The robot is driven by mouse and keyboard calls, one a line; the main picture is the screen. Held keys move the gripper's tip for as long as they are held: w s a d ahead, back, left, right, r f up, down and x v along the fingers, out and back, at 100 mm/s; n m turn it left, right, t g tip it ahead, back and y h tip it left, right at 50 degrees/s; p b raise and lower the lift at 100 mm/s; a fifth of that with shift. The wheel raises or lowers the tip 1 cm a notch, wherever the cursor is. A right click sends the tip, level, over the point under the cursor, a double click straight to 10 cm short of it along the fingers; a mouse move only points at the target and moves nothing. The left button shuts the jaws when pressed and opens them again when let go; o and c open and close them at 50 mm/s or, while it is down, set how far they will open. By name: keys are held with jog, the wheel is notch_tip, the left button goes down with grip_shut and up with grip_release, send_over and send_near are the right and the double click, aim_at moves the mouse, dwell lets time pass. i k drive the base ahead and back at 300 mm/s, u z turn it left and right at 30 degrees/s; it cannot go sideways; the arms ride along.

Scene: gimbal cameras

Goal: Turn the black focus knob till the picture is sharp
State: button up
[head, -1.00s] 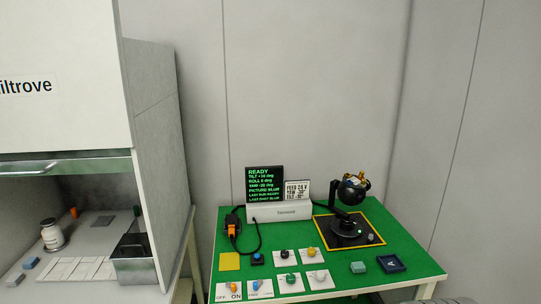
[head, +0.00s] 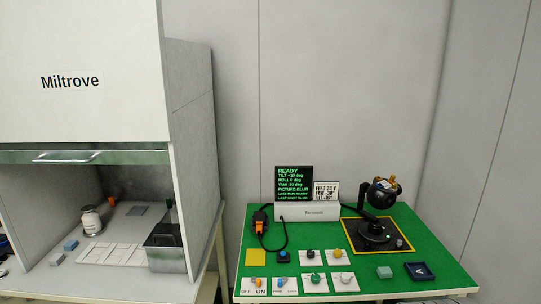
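A black knob (head: 311,254) sits on a small white plate on the green table (head: 231,232), in the upper row of controls; I cannot read its label. Beside it is a yellow knob (head: 337,253), and below are a green knob (head: 315,278) and a white knob (head: 345,277). The display (head: 294,184) shows green text with READY and PICTURE BLUR. The gimbal camera (head: 382,192), a black ball on a black stand, is at the right on a dark yellow-edged pad (head: 396,243). My gripper is not in view.
A white cabinet marked Miltrove (head: 72,120) stands at left, with a jar (head: 91,221) and a steel bin (head: 166,247) inside. A blue button (head: 283,255), toggle switches, a green block (head: 384,272) and a dark blue tray (head: 420,271) are on the table. Walls close the back.

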aim_at(310, 254)
jog(key=z, duration=0.05)
jog(key=i, duration=1)
jog(key=u, duration=0.05)
jog(key=k, duration=0.5)
jog(key=u, duration=0.95)
jog(key=i, duration=0.4)
jog(key=z, duration=0.05)
